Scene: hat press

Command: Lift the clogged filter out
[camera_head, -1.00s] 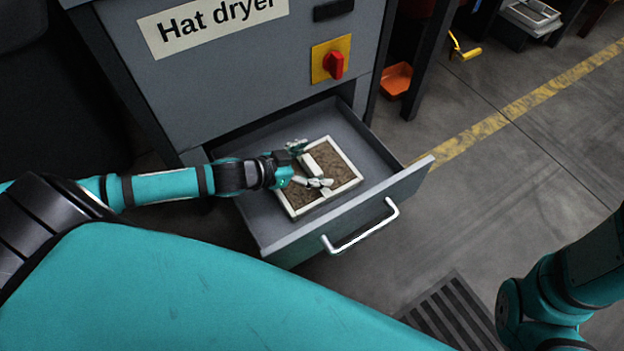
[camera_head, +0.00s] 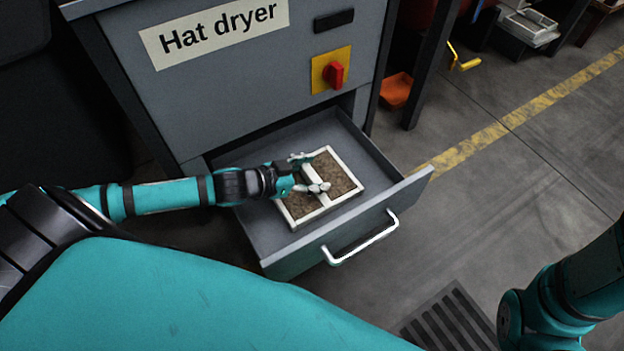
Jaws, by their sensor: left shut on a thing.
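The clogged filter (camera_head: 338,172) is a white-framed rectangle with brown, dirty panels and a white bar across its middle. It lies in the open drawer (camera_head: 262,226) of the hat dryer (camera_head: 240,85); whether it touches the drawer floor I cannot tell. My left gripper (camera_head: 310,174) reaches in from the left and is shut on the filter's middle bar, hiding part of it. My right arm shows at the lower right edge, but its gripper is out of view.
The drawer front has a silver handle (camera_head: 362,240). A red switch (camera_head: 334,73) sits on a yellow plate above. An orange bin (camera_head: 396,90) and a bench with a white-framed item (camera_head: 530,26) stand to the right. A floor grate (camera_head: 450,318) lies in front; open floor extends rightward.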

